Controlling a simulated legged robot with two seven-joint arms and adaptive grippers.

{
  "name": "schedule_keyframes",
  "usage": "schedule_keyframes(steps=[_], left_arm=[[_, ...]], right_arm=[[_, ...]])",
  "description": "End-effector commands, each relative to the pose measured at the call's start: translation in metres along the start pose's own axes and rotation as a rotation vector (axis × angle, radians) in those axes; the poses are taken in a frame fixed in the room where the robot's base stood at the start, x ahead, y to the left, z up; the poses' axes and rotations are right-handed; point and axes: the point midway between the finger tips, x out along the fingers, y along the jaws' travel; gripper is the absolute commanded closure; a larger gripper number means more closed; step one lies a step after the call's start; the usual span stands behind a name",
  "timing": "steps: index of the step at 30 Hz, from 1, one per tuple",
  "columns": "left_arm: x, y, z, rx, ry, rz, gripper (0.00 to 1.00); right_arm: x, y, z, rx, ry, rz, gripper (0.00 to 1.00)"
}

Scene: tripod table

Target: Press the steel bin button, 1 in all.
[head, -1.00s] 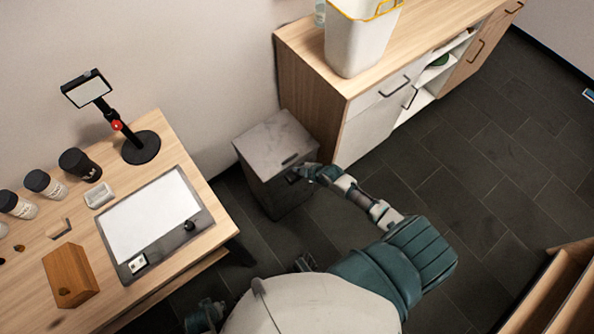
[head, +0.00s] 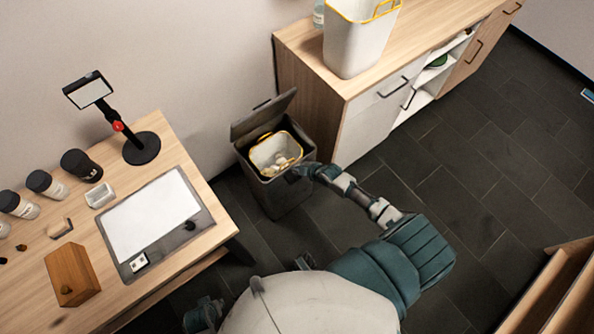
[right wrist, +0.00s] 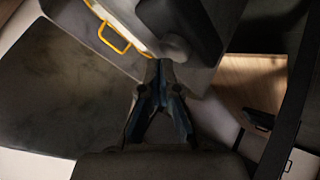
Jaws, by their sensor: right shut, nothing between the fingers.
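The steel bin (head: 276,200) stands on the floor between the table and the wooden cabinet. Its lid (head: 262,115) is raised and tilted back toward the wall. Inside is a white liner bucket (head: 274,153) with a yellow rim and some pale contents. My right gripper (head: 293,174) is at the bin's upper front right edge, shut and empty. In the right wrist view the closed fingertips (right wrist: 160,68) are at or close to the bin's rim, beside the yellow handle (right wrist: 114,38). The button is hidden behind the gripper. My left gripper does not clearly show.
A wooden cabinet (head: 310,85) stands right behind the bin and carries a white bucket (head: 358,45) with a yellow rim. The table (head: 165,150) at left holds a black stand (head: 141,148), jars and a wooden block. Tiled floor (head: 480,180) at right is clear.

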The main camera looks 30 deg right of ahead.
Motion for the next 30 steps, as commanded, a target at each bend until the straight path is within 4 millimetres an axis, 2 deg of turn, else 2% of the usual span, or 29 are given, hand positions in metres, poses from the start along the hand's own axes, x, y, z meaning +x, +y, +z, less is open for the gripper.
schedule_keyframes(steps=[3, 16, 30], left_arm=[[-0.007, 0.000, -0.003, 0.000, 0.005, -0.001, 0.60], [-0.010, -0.001, -0.004, 0.000, 0.007, -0.001, 0.60], [-0.053, -0.003, -0.022, 0.001, 0.031, -0.006, 0.60]], right_arm=[[-0.005, 0.004, -0.004, 0.000, 0.000, 0.001, 1.00], [-0.007, 0.006, -0.006, 0.000, 0.001, 0.001, 1.00], [-0.038, 0.029, -0.028, -0.001, 0.001, 0.002, 1.00]])
